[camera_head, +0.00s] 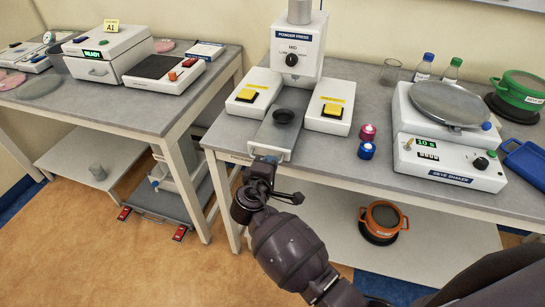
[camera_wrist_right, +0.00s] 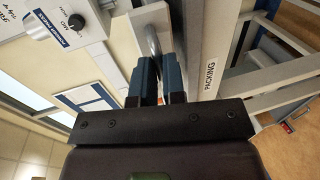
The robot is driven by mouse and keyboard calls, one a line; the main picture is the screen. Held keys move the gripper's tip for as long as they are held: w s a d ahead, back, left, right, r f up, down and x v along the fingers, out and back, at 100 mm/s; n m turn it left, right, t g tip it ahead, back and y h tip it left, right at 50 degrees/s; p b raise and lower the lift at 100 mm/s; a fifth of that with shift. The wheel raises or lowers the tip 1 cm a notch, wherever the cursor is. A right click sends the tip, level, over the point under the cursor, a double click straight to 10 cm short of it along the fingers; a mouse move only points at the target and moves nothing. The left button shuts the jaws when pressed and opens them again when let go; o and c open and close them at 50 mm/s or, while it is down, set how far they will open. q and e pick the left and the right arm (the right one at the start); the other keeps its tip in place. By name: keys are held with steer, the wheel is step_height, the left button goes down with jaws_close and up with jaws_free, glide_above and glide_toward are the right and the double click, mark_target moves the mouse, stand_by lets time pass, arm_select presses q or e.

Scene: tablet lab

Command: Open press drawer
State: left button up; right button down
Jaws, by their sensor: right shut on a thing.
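The powder press (camera_head: 298,42) is a white unit at the back of the middle bench. Its drawer (camera_head: 275,137) is a grey slab with a white front. It lies between the two white button blocks and reaches forward past them to the bench's front edge, so it stands out from under the press head. A dark round cup (camera_head: 284,116) sits on it. My right gripper (camera_head: 262,168) is at the drawer front. In the wrist view its blue fingers (camera_wrist_right: 160,82) are shut on the metal drawer handle (camera_wrist_right: 153,42). My left gripper is not in view.
Yellow-topped button blocks (camera_head: 248,94) (camera_head: 331,109) flank the drawer. An orange pot (camera_head: 383,220) is on the shelf below. Floor in front of the left bench is clear.

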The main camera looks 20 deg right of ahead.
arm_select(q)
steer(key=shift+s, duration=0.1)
arm_select(e)
steer(key=c, duration=1.2)
jaws_free()
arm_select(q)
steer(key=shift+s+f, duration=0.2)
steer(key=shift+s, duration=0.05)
